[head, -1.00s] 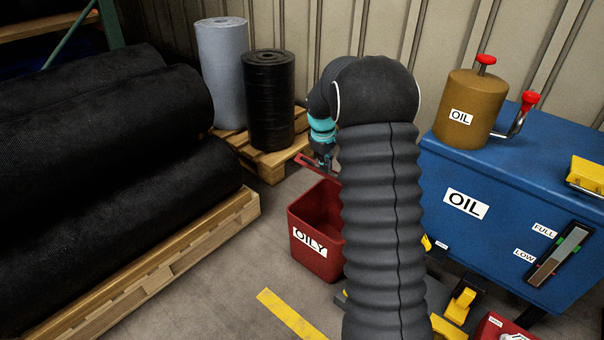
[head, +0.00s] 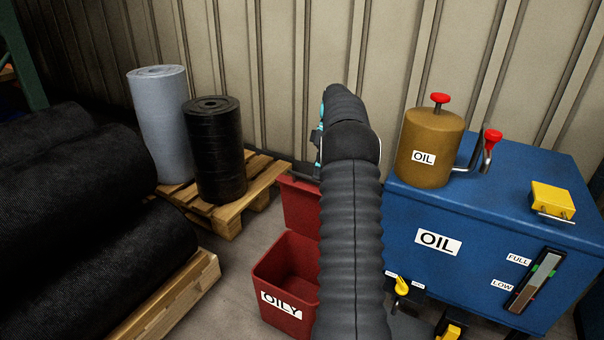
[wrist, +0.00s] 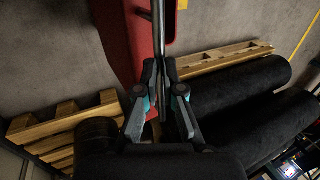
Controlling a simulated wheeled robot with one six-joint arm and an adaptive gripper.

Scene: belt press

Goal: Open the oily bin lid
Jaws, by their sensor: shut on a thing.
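The red bin marked OILY (head: 265,272) stands on the floor with its mouth open, its right side hidden behind my arm. Its red lid (head: 299,207) stands roughly upright at the bin's back edge, partly hidden by my arm. In the head view my gripper is mostly hidden behind my arm, near the top of the lid. In the wrist view my gripper (wrist: 163,72) is shut on the lid's dark metal handle (wrist: 158,30), which runs between the fingers. The red of the lid (wrist: 127,50) shows beside it.
A wooden pallet (head: 262,192) with a black roll (head: 216,150) and a grey-blue roll (head: 160,125) is behind left. Large black rolls (head: 60,190) lie at left. The blue OIL tank (head: 480,215) with a brown can (head: 430,150) stands close at right. A ribbed wall is behind.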

